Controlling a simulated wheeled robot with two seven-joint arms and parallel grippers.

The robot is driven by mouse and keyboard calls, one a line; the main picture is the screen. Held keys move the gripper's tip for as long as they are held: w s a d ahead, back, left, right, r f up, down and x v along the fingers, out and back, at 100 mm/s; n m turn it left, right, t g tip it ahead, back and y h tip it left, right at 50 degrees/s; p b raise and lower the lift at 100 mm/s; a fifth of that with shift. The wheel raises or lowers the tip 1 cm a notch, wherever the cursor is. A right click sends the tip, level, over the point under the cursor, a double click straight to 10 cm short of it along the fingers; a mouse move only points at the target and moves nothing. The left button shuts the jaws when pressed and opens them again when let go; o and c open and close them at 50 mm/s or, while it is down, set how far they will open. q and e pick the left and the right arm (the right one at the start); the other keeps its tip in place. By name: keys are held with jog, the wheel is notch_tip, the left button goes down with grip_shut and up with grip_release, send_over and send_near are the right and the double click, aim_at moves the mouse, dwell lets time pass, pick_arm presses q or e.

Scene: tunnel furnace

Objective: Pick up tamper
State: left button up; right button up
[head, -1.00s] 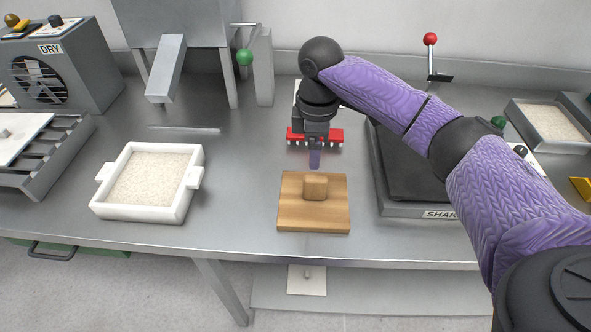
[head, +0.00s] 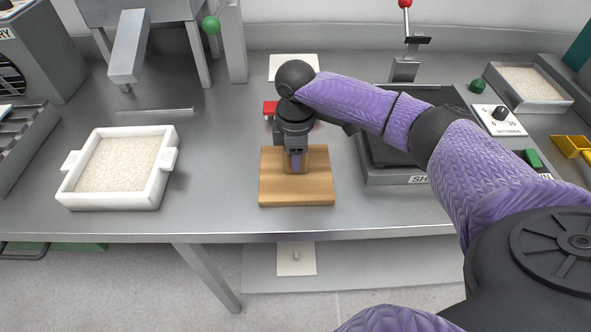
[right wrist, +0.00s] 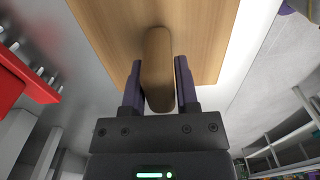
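The tamper is a wooden piece with a flat square base (head: 318,190) and a raised block handle (head: 297,168) on top. It lies flat on the steel table. My right gripper (head: 296,162) points down over the handle and hides part of it. In the right wrist view, the handle (right wrist: 158,65) stands between the two fingers of my right gripper (right wrist: 159,85). The fingers are close to its sides, with thin gaps, and I see no clear squeeze. My left gripper is not in view.
A white tray of pale grains (head: 122,170) stands left of the tamper. A red toothed tool (head: 269,108) lies behind it, partly hidden by my gripper. A dark shaker plate (head: 375,170) stands to the right. The table's front edge is near, and bare steel lies between tray and tamper.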

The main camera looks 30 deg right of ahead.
grip_shut()
dwell(1.0)
